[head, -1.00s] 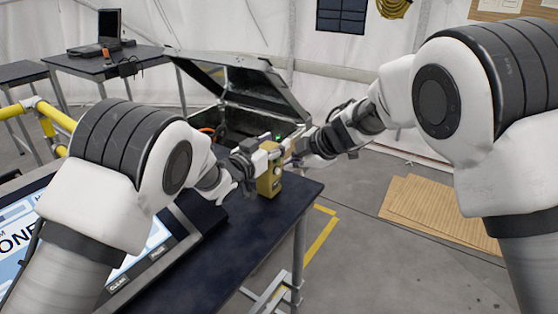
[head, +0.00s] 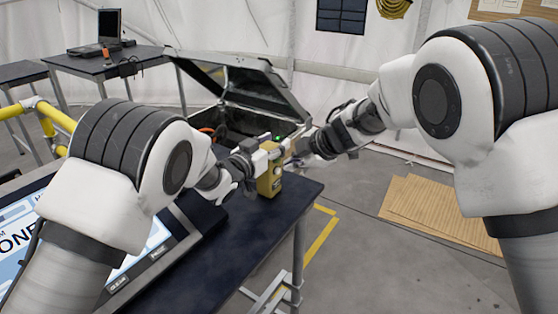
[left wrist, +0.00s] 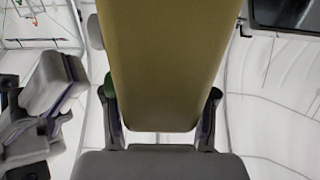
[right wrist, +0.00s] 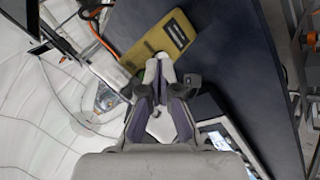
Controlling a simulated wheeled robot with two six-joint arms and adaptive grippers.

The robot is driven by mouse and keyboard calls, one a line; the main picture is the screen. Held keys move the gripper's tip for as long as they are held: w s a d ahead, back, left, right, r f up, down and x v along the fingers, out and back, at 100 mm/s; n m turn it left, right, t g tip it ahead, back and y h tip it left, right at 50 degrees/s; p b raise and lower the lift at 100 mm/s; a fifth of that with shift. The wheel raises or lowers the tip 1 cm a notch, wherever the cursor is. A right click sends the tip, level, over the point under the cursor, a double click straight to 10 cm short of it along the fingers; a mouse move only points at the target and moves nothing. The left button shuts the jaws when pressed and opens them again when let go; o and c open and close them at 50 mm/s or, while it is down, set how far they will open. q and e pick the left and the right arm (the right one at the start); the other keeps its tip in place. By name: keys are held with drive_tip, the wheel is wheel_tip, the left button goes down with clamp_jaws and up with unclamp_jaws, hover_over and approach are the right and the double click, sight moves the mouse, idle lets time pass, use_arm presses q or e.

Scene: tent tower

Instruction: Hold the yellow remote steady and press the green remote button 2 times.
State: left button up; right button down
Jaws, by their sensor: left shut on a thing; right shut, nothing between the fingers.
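The yellow remote (head: 268,182) is upright at the table's far right corner. In the left wrist view the remote (left wrist: 165,65) fills the middle between my left fingers (left wrist: 160,118). My left gripper (head: 268,158) is shut on it. My right gripper (head: 290,149) is shut and empty, beside the remote's upper part. In the right wrist view its closed fingertips (right wrist: 160,68) are close in front of the remote (right wrist: 165,42); contact cannot be told. A small green spot (right wrist: 150,74) shows beside the fingertips; the button is otherwise hidden.
An open dark case (head: 235,90) stands behind the remote, with a green light near its right edge. The dark table (head: 190,285) carries a large panel with a screen (head: 150,240) at the left. Yellow rails stand at the far left; flat boards lie on the floor at right.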

drive_tip(key=shift+a, duration=0.1)
drive_tip(key=shift+w+a, duration=0.2)
drive_tip(key=shift+a, duration=0.05)
drive_tip(key=shift+w+a, duration=0.25)
drive_tip(key=shift+a, duration=0.1)
idle(0.8)
drive_tip(key=shift+d, duration=0.1)
drive_tip(key=shift+s+d, duration=0.5)
drive_tip(key=shift+d, duration=0.1)
drive_tip(key=shift+s+d, duration=0.75)
drive_tip(key=shift+d, duration=0.25)
drive_tip(key=shift+s+d, duration=0.7)
drive_tip(key=shift+d, duration=0.3)
idle(0.6)
